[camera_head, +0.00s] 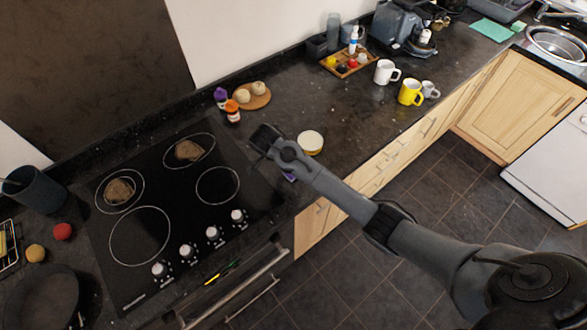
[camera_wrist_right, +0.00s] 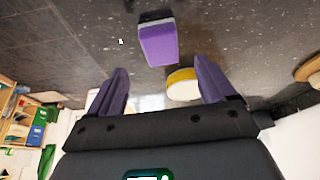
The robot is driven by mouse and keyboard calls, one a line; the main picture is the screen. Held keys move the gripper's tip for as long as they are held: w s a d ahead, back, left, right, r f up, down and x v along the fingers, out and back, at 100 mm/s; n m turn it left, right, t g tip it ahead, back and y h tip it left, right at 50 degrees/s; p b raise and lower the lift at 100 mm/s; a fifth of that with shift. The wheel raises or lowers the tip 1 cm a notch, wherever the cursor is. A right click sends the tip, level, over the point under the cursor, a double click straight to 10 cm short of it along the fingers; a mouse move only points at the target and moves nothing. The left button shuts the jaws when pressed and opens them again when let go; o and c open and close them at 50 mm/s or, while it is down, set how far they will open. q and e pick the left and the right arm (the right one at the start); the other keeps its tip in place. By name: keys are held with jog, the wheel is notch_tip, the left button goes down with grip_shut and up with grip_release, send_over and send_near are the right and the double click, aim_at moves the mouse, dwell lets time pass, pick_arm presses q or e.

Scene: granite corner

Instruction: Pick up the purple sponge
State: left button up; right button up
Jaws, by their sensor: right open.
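The purple sponge (camera_wrist_right: 158,44) lies on the dark granite counter in the right wrist view, with a dark grey side along its upper edge. In the head view only a small purple part of the sponge (camera_head: 290,177) shows beside my right arm; the rest is hidden by the arm. My right gripper (camera_wrist_right: 160,72) is open and empty. The sponge is ahead of the gap between its fingers, apart from both. In the head view, my right gripper (camera_head: 264,139) is over the counter at the stove's right edge. My left gripper is not in view.
A round white container with a yellow rim (camera_head: 310,143) stands close to the sponge. The black stove (camera_head: 165,215) with knobs is to the left.

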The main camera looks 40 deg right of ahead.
jog(key=shift+p+x, duration=0.85)
jog(key=shift+x, duration=1.45)
jog(key=shift+d+f, duration=0.15)
jog(key=shift+f, duration=0.55)
jog(key=c, duration=1.1)
jog(key=shift+r, duration=0.1)
